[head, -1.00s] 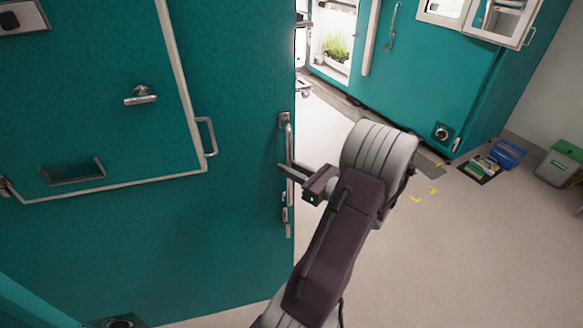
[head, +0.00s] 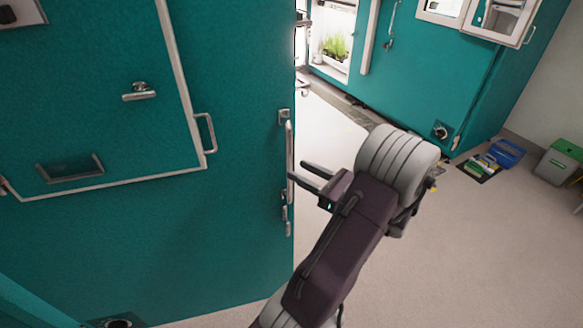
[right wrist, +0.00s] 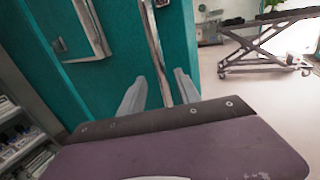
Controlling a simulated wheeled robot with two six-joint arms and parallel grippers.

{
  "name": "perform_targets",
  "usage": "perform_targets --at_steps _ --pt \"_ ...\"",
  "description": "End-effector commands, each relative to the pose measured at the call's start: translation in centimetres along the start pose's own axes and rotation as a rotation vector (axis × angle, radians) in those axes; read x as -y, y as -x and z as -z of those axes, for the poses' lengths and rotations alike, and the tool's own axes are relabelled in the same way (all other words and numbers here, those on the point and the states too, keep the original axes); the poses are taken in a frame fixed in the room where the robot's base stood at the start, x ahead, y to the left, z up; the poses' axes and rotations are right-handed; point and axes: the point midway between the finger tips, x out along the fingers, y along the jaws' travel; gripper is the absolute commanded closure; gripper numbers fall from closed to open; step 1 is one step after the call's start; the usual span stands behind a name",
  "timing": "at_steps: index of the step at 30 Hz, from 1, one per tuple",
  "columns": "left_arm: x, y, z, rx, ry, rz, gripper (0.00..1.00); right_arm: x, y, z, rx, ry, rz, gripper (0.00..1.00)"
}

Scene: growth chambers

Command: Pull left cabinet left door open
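A large teal cabinet door (head: 235,235) fills the left of the head view, with its free edge near the middle. A vertical silver handle (head: 289,150) is mounted near that edge. My right gripper (head: 295,170) is beside the handle, its two fingers spread and pointing left, tips close to the bar. In the right wrist view the open gripper (right wrist: 160,78) has the silver bar (right wrist: 167,60) showing between its fingers; I cannot tell whether they touch it. My left gripper is in no view.
A framed panel with its own side handle (head: 207,135) sits on the door. Another teal cabinet (head: 425,65) with plants stands across the room. Blue (head: 508,153) and grey-green bins (head: 560,162) are at the far right. The floor (head: 450,260) right of my arm is clear.

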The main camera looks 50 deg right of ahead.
Motion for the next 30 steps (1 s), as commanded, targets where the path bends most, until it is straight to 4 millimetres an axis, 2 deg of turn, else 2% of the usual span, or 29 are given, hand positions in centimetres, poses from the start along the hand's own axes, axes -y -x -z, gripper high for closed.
perform_targets --at_steps 3,9,27,29,30 --pt "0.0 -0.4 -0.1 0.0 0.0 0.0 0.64 0.1 2.3 0.1 0.0 0.0 0.004 0.6" --pt "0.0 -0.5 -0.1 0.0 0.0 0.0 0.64 0.0 4.1 0.0 0.0 0.001 0.0 0.6" --pt "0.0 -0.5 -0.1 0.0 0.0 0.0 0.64 -0.1 4.1 0.0 -0.001 0.0 -0.003 0.6" --pt "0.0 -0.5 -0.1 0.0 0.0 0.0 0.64 -0.7 3.5 0.3 -0.018 0.005 -0.032 0.6" --pt "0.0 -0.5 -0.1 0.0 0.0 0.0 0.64 -1.7 2.5 0.7 -0.044 0.013 -0.078 0.6"
